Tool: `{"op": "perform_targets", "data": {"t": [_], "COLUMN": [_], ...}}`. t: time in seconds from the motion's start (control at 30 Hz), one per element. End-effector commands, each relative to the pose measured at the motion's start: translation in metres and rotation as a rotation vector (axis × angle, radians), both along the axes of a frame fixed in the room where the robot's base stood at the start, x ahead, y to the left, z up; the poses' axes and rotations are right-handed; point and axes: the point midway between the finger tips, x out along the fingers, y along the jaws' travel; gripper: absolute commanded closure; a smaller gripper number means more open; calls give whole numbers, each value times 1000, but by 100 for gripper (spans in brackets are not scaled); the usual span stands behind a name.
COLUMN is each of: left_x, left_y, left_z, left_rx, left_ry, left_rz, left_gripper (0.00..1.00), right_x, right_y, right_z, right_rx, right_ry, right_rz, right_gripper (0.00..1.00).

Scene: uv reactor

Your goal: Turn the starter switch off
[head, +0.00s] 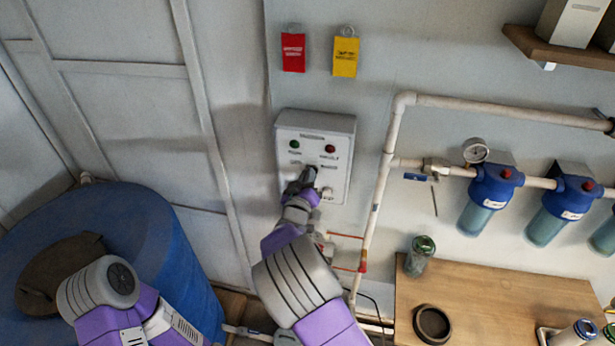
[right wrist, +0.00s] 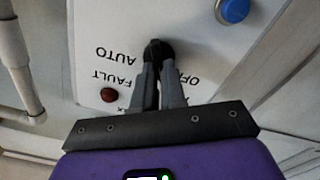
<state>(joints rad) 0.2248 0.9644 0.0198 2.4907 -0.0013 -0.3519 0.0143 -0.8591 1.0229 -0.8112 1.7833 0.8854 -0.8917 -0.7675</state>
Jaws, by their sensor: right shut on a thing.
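The grey starter box (head: 340,124) is on the wall in the middle of the head view, with a green lamp (head: 295,144) and a red lamp (head: 330,149). My right gripper (head: 307,178) is at the box's front. In the right wrist view, its two fingers (right wrist: 157,75) are closed together on the black switch knob (right wrist: 153,46). The knob sits between the upside-down labels AUTO and OFF, which are partly covered by the fingers. I cannot tell exactly which way the knob points. My left arm shows at the lower left; its gripper is out of frame.
A white pipe (head: 384,165) runs close to the right of the box. A blue button (right wrist: 233,10) is on the panel near the knob. Red (head: 293,53) and yellow (head: 345,57) tags hang above. A blue barrel (head: 180,260) stands left, a wooden table (head: 490,300) right.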

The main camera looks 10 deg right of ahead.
Motion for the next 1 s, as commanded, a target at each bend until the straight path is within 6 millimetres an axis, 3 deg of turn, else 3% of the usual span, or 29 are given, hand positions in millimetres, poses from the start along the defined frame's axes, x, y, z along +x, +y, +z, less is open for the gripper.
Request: {"op": "perform_targets", "data": {"t": [0.27,0.3,0.43,0.77,1.0], "left_x": [0,0,0,0,0], "left_y": [0,0,0,0,0], "left_z": [0,0,0,-1,-10], "left_rx": [0,0,0,0,0], "left_ry": [0,0,0,0,0], "left_rz": [0,0,0,0,0], "left_gripper": [57,57,57,57,57], "right_x": [0,0,0,-2,-34], "right_y": [0,0,0,1,15], "right_z": [-1,-1,0,0,-1], "right_rx": [-4,-4,-4,-1,-1], "right_ry": [3,2,2,1,1], "right_rz": [-1,1,0,1,3], "right_gripper": [100,85,65,64,64]}}
